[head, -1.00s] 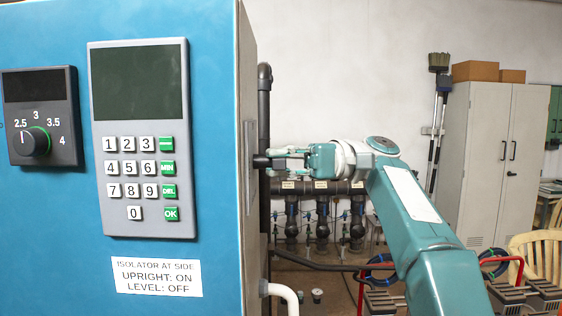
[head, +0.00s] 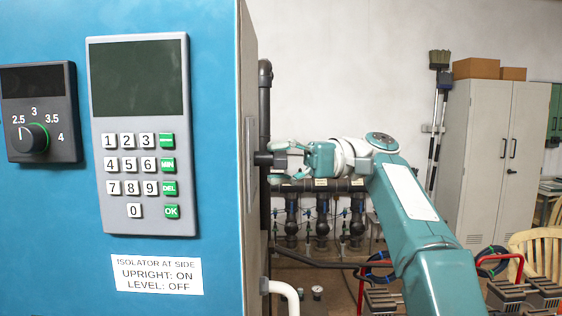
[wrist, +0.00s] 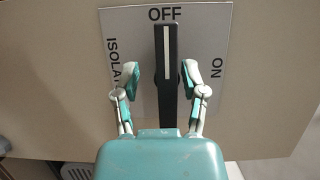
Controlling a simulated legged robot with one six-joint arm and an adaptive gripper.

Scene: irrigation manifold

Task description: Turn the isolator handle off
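The isolator handle (wrist: 166,75) is a black lever with a pale stripe on the cabinet's side plate (wrist: 210,30). In the wrist view it points at the OFF mark, with ON to the right. In the head view the dark handle (head: 265,159) juts from the cabinet's side and its angle is hard to judge. My gripper (wrist: 160,80) is open, with one finger on each side of the handle. There is a clear gap on the left and little or none on the right. My gripper (head: 282,163) also shows in the head view, beside the cabinet.
The blue cabinet (head: 215,270) fills the left, with a keypad panel (head: 138,215), a dial (head: 34,138) and a label (head: 158,275) reading upright on, level off. Dark pipes (head: 322,225) run behind my arm. A grey locker (head: 490,160) and wooden chair (head: 540,255) stand right.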

